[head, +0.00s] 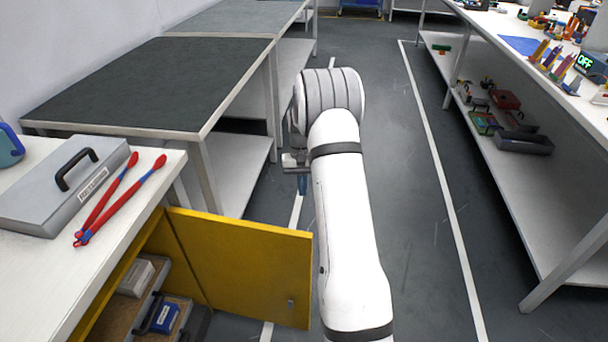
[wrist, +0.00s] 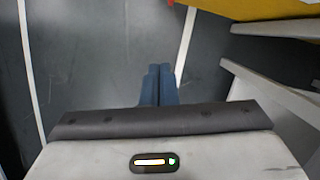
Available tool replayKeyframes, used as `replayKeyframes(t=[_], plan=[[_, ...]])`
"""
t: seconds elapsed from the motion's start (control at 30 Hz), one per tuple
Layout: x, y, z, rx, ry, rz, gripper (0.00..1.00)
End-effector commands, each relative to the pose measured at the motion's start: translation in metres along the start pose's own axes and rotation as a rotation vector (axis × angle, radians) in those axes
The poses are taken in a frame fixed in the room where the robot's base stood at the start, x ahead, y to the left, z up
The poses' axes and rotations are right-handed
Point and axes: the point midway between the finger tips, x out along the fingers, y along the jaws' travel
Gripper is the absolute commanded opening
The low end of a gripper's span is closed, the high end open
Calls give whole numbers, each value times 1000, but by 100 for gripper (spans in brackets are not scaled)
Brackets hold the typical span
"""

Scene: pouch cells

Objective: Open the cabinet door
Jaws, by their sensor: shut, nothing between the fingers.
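The yellow cabinet door (head: 245,268) stands wide open at the lower left of the head view, swung out to the right of the cabinet. A small latch or handle (head: 291,303) shows near its lower free corner. The cabinet's inside is partly visible. My gripper (head: 303,184) is beyond the door's top edge, apart from it, and partly hidden by my arm. In the wrist view my gripper's blue fingers (wrist: 159,72) are together with nothing between them. A yellow surface (wrist: 250,7), apparently the door, shows at the top right there, clear of the fingers.
Inside the cabinet are a blue-labelled box (head: 165,317) and a pale box (head: 136,277). On the white bench above lie a grey case (head: 50,196) and red-blue tongs (head: 118,203). A dark-topped table (head: 150,85) stands beyond. The aisle floor (head: 410,210) to the right is clear.

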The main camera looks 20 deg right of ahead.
Motion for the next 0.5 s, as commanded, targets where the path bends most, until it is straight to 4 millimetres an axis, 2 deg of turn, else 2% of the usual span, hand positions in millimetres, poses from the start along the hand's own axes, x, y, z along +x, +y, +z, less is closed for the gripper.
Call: replayKeyframes(t=[0.03,0.23,0.5], plan=[[12,0,1,0,-2,0,0],[13,0,28,-1,1,0,0],[15,-1,39,-1,1,0,0]])
